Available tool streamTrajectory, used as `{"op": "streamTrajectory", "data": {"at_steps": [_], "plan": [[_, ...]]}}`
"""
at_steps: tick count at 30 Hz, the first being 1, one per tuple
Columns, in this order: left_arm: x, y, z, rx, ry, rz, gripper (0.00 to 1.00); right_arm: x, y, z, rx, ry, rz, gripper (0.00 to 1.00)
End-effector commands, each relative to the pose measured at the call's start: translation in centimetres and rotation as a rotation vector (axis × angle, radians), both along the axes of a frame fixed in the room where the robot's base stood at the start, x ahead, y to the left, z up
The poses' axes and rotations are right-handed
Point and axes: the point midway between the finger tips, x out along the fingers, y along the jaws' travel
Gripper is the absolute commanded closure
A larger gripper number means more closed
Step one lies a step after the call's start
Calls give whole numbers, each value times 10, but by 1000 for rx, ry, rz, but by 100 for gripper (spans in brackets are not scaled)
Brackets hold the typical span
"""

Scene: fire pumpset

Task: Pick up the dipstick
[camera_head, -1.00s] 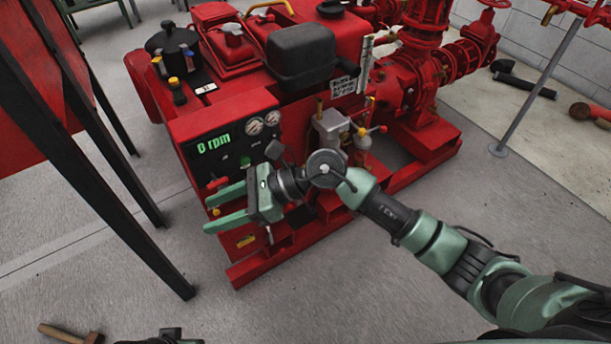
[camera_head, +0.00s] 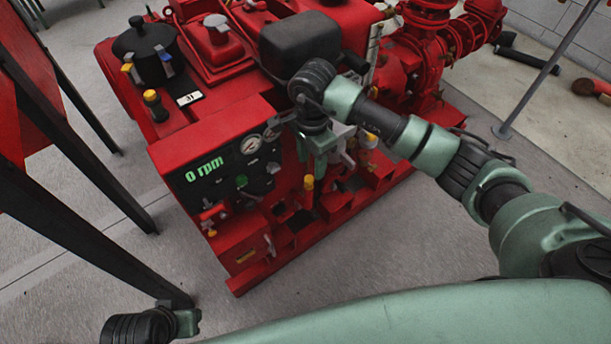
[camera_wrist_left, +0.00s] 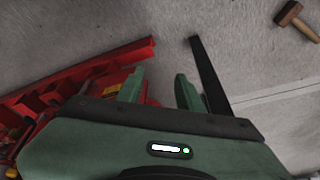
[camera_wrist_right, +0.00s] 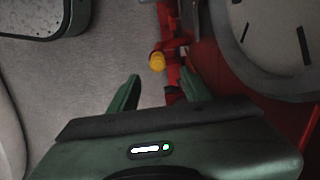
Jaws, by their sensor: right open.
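A yellow-capped knob (camera_head: 308,182), which looks like the dipstick's handle, stands upright at the front of the red pumpset, right of the control panel. In the right wrist view the yellow cap (camera_wrist_right: 157,61) appears between and beyond the fingertips, apart from them. My right gripper (camera_head: 312,160) points down just above the cap; it is open and empty (camera_wrist_right: 160,78). The dipstick's lower part is hard to make out. My left gripper (camera_wrist_left: 157,82) is open and empty, low over the floor in front of the pumpset; in the head view only its wrist end shows at the bottom left.
The control panel (camera_head: 205,170) reads 0 rpm. A round gauge (camera_wrist_right: 275,40) is close to my right gripper's right finger. A black engine box (camera_head: 300,45) lies behind my right wrist. Dark stand legs (camera_head: 80,230) are at the left. A hammer (camera_wrist_left: 295,20) lies on open floor.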

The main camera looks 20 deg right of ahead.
Motion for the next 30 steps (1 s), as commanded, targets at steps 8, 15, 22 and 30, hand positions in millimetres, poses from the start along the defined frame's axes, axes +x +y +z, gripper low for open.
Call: {"op": "streamTrajectory", "data": {"at_steps": [8,15,22,30], "plan": [[-4,1,20,-1,-13,1,64,-2,2,-36,4,5,0,52],[-11,3,43,0,-24,3,64,-2,3,-68,3,2,0,52],[-13,3,48,0,-24,4,64,-2,3,-71,3,1,0,52],[-13,3,48,0,-24,4,64,-2,3,-71,3,1,1,100]]}}
